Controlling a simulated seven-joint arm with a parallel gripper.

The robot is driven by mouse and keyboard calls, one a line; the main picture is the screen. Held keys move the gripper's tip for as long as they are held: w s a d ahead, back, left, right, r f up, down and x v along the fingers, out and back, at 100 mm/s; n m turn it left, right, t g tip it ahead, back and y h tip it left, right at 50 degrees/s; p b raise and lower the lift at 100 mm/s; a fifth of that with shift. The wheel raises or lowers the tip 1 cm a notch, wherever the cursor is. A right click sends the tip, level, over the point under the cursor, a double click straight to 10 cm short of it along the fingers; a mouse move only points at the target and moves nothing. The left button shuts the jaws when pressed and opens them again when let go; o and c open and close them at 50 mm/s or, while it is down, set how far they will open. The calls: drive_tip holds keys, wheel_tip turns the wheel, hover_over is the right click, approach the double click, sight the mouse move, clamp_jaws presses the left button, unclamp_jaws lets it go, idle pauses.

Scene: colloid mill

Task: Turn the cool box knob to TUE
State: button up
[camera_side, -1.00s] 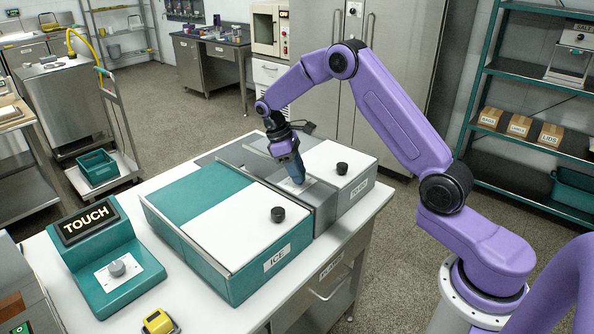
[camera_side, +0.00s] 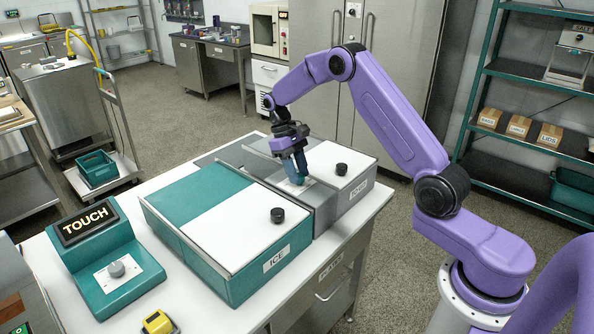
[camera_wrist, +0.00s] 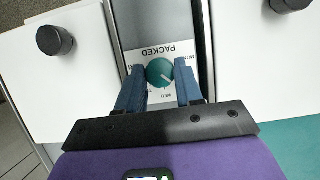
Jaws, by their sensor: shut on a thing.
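The cool box (camera_side: 262,232) stands on the white counter, teal and grey with white lids. Its small round teal knob (camera_wrist: 159,70) sits on a white plate (camera_wrist: 150,55) marked PACKED, on the strip between the lids. Day names are printed round the knob, upside down in the wrist view; MON is partly readable at right and WED below. A pale pointer line seems to run toward the lower right. My gripper (camera_wrist: 160,80) points down with its blue fingers on both sides of the knob, shut on it. In the side view my gripper (camera_side: 299,180) hides the knob.
Black round lid handles (camera_side: 278,215) stand up on both sides of the strip. A teal TOUCH device (camera_side: 100,255) with a grey knob and a yellow object (camera_side: 158,322) are on the counter at left. Air above the lids is clear.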

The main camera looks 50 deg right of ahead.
drive_tip(key=shift+w, duration=0.1)
drive_tip(key=o, duration=1)
drive_tip(key=shift+r, duration=0.1)
drive_tip(key=v, duration=1.2)
